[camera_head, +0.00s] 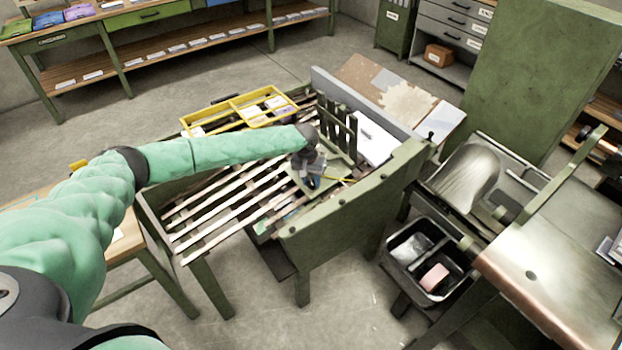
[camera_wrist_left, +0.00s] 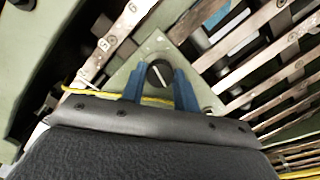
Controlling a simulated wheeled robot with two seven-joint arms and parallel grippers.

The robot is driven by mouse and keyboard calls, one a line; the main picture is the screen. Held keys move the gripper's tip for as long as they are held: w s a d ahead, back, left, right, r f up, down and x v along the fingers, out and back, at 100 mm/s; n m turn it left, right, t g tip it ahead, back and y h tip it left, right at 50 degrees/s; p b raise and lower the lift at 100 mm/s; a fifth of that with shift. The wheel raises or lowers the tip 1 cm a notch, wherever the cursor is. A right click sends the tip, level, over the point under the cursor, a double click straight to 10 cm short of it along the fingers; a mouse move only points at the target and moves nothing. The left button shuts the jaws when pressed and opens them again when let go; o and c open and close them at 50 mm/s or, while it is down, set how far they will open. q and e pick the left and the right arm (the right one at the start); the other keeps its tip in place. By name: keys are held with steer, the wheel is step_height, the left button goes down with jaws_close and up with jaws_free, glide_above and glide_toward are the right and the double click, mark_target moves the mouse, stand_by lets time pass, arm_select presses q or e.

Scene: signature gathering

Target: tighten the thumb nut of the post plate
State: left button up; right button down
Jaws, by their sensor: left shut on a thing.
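The post plate (camera_wrist_left: 150,50) is a pale green triangular plate lying over the slats in the left wrist view. The thumb nut (camera_wrist_left: 159,73) is a dark round knob with a light line across it, on that plate. My left gripper (camera_wrist_left: 160,90) has its two blue fingers on either side of the nut and is shut on it. In the head view my left gripper (camera_head: 316,181) points down at the slatted table, and the wrist hides most of the plate and the nut. My right gripper is not in view.
The slatted green table (camera_head: 210,207) has a yellow divided tray (camera_head: 237,109) at its back edge. A green upright rack (camera_head: 338,125) stands close beside my left wrist. A black bin (camera_head: 410,240) with a pink block stands on the right.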

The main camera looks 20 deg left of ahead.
arm_select(q)
steer(key=m, duration=0.2)
steer(key=shift+m+p, duration=0.3)
steer(key=shift+m, duration=0.1)
steer(key=m, duration=0.3)
steer(key=shift+m+y+p, duration=0.3)
steer(key=shift+y, duration=0.1)
steer(key=m, duration=0.2)
steer(key=shift+m+t, duration=0.3)
steer(key=shift+m, duration=1.3)
steer(key=shift+m+p, duration=0.3)
steer(key=shift+m, duration=0.8)
steer(key=shift+m+t, duration=0.3)
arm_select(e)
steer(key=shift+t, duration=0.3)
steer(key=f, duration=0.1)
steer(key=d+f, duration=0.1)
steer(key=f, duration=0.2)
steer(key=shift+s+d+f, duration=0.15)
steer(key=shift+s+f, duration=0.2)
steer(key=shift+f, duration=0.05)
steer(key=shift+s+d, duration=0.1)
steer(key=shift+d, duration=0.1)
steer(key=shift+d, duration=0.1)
